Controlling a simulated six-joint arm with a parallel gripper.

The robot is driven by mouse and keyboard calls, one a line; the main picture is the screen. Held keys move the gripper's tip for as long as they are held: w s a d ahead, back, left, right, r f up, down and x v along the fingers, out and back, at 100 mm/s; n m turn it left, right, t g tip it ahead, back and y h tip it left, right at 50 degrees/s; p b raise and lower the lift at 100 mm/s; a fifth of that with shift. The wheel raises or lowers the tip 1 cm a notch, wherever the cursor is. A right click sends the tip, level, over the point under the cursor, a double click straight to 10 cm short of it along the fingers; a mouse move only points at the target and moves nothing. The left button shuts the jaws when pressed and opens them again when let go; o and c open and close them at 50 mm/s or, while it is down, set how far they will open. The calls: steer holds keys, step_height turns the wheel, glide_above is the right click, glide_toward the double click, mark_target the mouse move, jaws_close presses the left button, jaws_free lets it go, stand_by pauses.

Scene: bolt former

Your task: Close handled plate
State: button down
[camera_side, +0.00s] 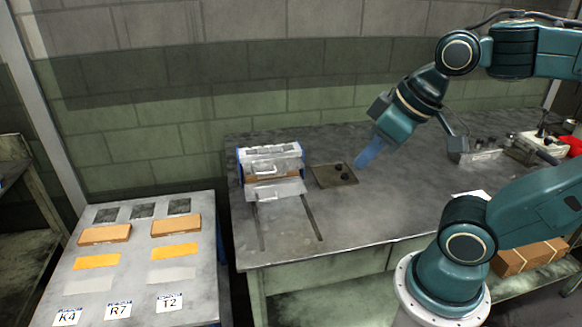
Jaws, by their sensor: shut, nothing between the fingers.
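The bolt former (272,163) stands on the grey workbench, left of the middle, with blue side edges and a grey top. A flat grey plate (276,189) sticks out at its front, with a small handle-like piece (267,197) on its front left. A brown strip shows between the top and this plate. My gripper (362,163) has blue fingers and points down to the left, to the right of the former and apart from it. It is shut and empty, above or beside a small dark tray. Its exact height over the bench cannot be told.
The dark tray (322,181) holds small dark pieces. Two slots (311,219) run in the bench in front of the former. A left table (140,260) bears orange blocks, flat pieces and labels. Metal fixtures (482,157) stand at the right. The front bench is clear.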

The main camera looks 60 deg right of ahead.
mark_target(265, 165)
steer(key=w+d+f+n+t, duration=0.1)
steer(key=w+d+f+n, duration=0.1)
steer(key=w+f, duration=0.3)
steer(key=w+d+f+n+t, duration=0.1)
steer(key=w+f+n, duration=0.4)
steer(key=w, duration=0.6)
steer(key=shift+w+d+f+n+h, duration=0.25)
steer(key=shift+d+f+n+h, duration=0.1)
steer(key=shift+d, duration=0.35)
steer(key=shift+w+f, duration=0.15)
steer(key=w+d+f, duration=0.3)
steer(key=w+f, duration=0.3)
steer(key=w, duration=0.3)
steer(key=shift+f, duration=0.35)
steer(key=shift+d, duration=0.1)
steer(key=shift+d, duration=0.1)
steer(key=shift+w+d, duration=1.8)
